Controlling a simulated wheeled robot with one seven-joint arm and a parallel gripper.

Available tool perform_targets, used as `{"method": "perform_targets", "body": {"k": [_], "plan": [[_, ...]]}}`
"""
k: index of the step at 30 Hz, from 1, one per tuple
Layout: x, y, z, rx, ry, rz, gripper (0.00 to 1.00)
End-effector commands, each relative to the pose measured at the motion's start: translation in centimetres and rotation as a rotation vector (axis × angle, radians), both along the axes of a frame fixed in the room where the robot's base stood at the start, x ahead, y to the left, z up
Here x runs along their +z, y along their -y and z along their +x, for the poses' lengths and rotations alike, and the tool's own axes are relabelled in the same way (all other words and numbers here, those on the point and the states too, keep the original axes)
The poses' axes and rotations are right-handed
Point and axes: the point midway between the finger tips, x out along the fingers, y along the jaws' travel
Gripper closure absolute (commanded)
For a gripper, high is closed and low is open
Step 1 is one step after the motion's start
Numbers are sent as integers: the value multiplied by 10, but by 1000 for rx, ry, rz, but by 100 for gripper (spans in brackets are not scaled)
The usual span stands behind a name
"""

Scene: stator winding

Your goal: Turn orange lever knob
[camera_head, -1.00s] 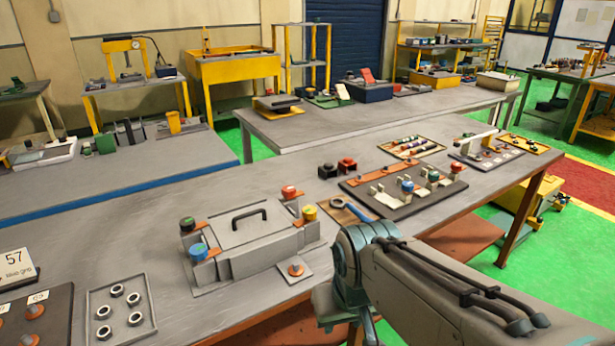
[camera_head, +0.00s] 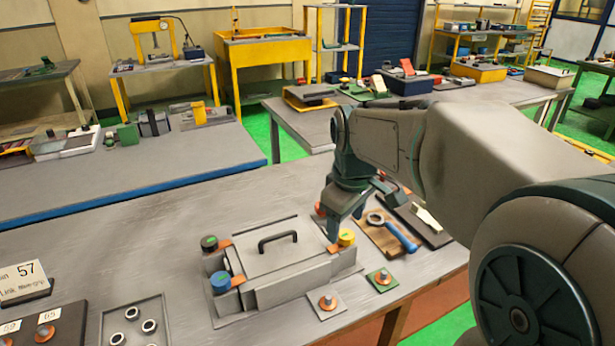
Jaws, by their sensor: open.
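A grey box fixture (camera_head: 285,270) with a black handle stands on the near table. Knobs with orange levers sit at its corners: a dark green-topped one (camera_head: 209,243) and a blue one (camera_head: 220,282) at left, a yellow one (camera_head: 346,238) at front right. A red-orange knob (camera_head: 320,209) at back right is mostly hidden by my gripper. My gripper (camera_head: 345,222) is open and points down over the right end of the box, close to the yellow and red-orange knobs. I cannot tell whether it touches either. Nothing shows between its fingers.
Small plates with orange knobs (camera_head: 328,303) lie in front of the box. A tray of metal rings (camera_head: 118,312) and a "57" sign (camera_head: 22,280) are at left.

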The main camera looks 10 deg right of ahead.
Motion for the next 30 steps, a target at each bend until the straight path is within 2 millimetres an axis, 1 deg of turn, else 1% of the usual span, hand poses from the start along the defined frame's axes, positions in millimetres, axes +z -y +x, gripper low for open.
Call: {"method": "perform_targets", "body": {"k": [1,6,8,9,12,15,18,21,26,29,30], "plan": [[10,0,22,85,-17,-14,39],[25,-2,88,411,-66,-55,39],[27,-2,111,527,-83,-65,39],[28,-3,126,603,-92,-70,39],[26,-4,159,787,-115,-79,39],[22,-4,186,947,-131,-84,39],[17,-3,206,1069,-141,-84,39],[13,-3,218,1150,-148,-84,39],[6,-3,225,1206,-153,-83,39],[-3,-3,225,1210,-154,-82,39],[-9,-3,224,1210,-154,-82,39]]}}
